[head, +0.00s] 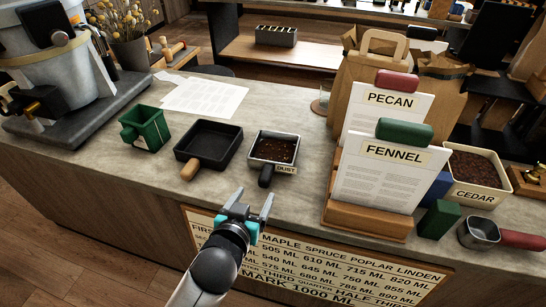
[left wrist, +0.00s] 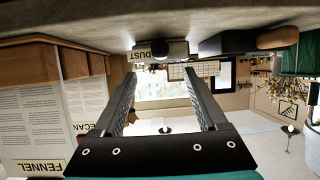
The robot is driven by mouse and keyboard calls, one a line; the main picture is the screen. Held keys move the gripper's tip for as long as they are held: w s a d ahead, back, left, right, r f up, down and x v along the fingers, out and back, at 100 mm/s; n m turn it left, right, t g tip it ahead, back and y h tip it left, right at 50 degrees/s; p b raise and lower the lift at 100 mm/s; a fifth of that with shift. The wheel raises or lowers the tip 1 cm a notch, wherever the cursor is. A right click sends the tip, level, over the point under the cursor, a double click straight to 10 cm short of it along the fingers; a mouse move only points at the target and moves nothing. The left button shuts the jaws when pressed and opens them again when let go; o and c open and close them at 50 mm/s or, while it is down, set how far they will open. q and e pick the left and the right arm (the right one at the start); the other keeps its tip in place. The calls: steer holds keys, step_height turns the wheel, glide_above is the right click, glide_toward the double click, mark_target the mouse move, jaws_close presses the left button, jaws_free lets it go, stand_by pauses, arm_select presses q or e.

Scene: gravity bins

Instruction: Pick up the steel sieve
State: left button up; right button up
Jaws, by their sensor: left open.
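The steel sieve (head: 290,144) looks like the square steel-rimmed pan on the grey counter, with dark brown grains inside, a DUST label and a short black handle towards me. In the left wrist view, which is upside down, its label and handle end (left wrist: 178,48) show beyond my fingers. My left gripper (head: 254,200) is open and empty, in front of the counter's front edge. Its fingers point towards the sieve handle and are apart from it. The open fingers also show in the left wrist view (left wrist: 160,88). My right gripper is not in view.
A black pan (head: 222,140) with a wooden handle and a green scoop (head: 152,132) stand left of the sieve. The PECAN and FENNEL card stand (head: 350,215) is to the right. A CEDAR bin (head: 497,172) and a red-handled steel scoop (head: 479,236) are further right.

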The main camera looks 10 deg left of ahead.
mark_target(266, 176)
arm_select(q)
steer(key=b+x, duration=0.1)
steer(key=x, duration=0.5)
steer(key=shift+w+f, duration=0.15)
steer(key=shift+f, duration=0.05)
steer(key=shift+b+x, duration=0.5)
steer(key=shift+x, duration=2.4)
steer(key=shift+f, duration=0.1)
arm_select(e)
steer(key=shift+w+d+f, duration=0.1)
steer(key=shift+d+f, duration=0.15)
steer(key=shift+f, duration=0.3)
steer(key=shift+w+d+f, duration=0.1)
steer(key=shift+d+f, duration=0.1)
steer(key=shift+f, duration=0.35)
arm_select(q)
jaws_close()
